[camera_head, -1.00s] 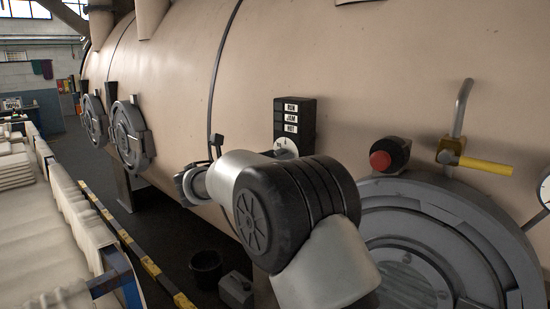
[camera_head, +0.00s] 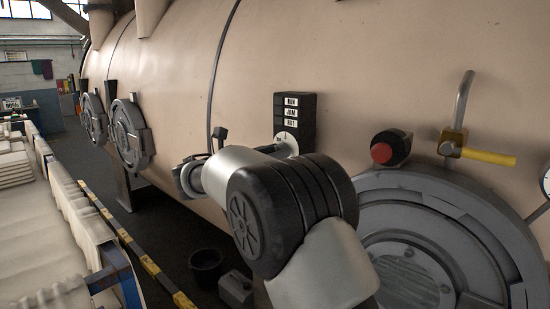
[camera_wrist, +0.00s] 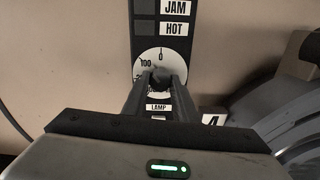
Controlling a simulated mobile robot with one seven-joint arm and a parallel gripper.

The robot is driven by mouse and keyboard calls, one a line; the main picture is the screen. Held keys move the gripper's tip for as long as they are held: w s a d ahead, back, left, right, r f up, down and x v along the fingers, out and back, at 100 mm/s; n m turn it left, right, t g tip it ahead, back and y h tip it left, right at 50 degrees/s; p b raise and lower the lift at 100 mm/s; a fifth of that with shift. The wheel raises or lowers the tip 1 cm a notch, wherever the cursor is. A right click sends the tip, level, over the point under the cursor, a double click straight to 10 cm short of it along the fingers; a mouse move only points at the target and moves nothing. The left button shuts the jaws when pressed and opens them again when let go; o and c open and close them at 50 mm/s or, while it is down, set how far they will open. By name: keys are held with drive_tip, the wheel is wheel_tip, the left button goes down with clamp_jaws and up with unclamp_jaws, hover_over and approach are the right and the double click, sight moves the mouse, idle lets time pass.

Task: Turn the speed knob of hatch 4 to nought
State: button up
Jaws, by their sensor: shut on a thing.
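The speed knob (camera_wrist: 161,76) is a small dark grip in the middle of a white dial in the wrist view. The dial (camera_wrist: 146,62) has 0 at its top and 100 at its upper left; its lower part is covered. My gripper (camera_wrist: 160,84) is shut on the knob, with its two fingers reaching up from below. The knob's pointer cannot be made out. A plate marked 4 (camera_wrist: 213,118) is at the right. In the head view the dial (camera_head: 287,139) shows partly above my arm, and the fingertips are hidden.
The black lamp panel (camera_head: 294,117) reads RUN, JAM and HOT above the dial. A red button (camera_head: 381,153), a yellow-handled valve (camera_head: 488,157) and a large round grey hatch (camera_head: 420,240) are at the right. A black bucket (camera_head: 206,268) is on the floor.

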drive_tip(key=shift+m+b, duration=2.9)
drive_tip(key=shift+m, duration=0.9)
drive_tip(key=o, duration=1)
drive_tip(key=shift+o, duration=0.2)
drive_tip(key=v, duration=1.7)
drive_tip(key=shift+a+b, duration=0.2)
drive_tip(key=shift+b, duration=0.2)
drive_tip(key=shift+s, duration=0.15)
